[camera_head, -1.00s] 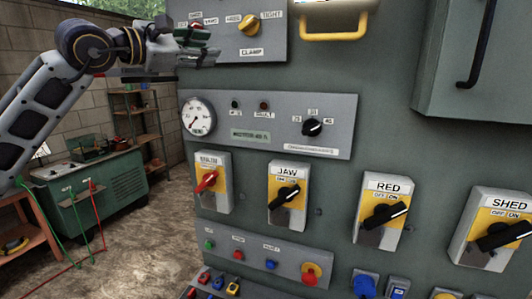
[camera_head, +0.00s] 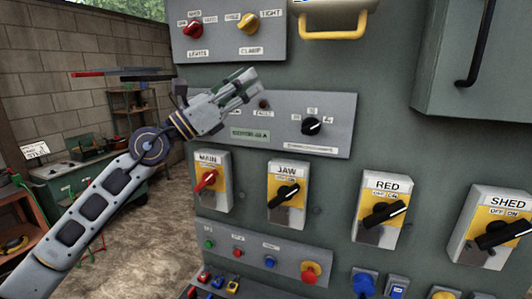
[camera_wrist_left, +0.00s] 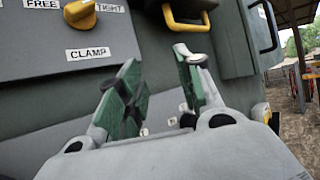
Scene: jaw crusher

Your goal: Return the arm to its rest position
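My left arm comes in from the left in the head view. Its gripper (camera_head: 243,84) is in front of the middle panel (camera_head: 345,105), hiding the round gauge there. In the left wrist view the two green-padded fingers of this gripper (camera_wrist_left: 158,78) are spread apart with nothing between them. The yellow clamp knob (camera_head: 249,23) is on the upper panel, above the gripper and clear of it; it also shows in the left wrist view (camera_wrist_left: 80,14). The red lights knob (camera_head: 193,28) is beside it. My right gripper is not in view.
Below are the main switch (camera_head: 207,180), jaw switch (camera_head: 286,195), red switch (camera_head: 383,212) and shed switch (camera_head: 495,230). A yellow handle (camera_head: 335,35) juts out at the top. A green bench (camera_head: 60,190) and shelf (camera_head: 130,105) stand back left. Open floor lies between.

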